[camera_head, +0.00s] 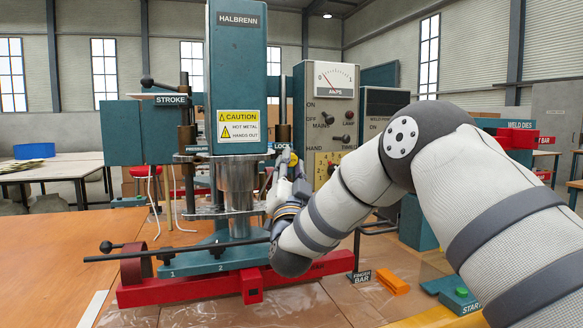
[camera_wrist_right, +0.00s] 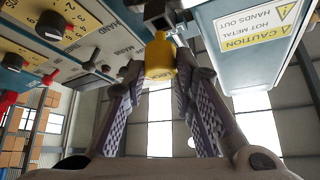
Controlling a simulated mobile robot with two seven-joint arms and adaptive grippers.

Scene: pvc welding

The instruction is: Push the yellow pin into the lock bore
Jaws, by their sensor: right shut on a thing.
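The yellow pin (camera_wrist_right: 159,58) is between the two fingers of my right gripper (camera_wrist_right: 160,76) in the right wrist view, and the gripper is shut on it. The pin's far end is at or just below a dark square block (camera_wrist_right: 161,14); I cannot tell whether it is inside a bore. In the head view my right gripper (camera_head: 291,184) is beside the press column, just under the LOCK label (camera_head: 280,146). My forearm and the gripper hide much of this spot. The lock bore itself is not clearly visible. My left gripper is not in view.
The teal press head (camera_head: 238,80) with a caution sign stands left of my gripper. A grey control cabinet (camera_head: 327,110) stands close behind it. A red base (camera_head: 200,290), a long black bar (camera_head: 180,251) and an orange block (camera_head: 394,283) are below. The wooden table is clear at left.

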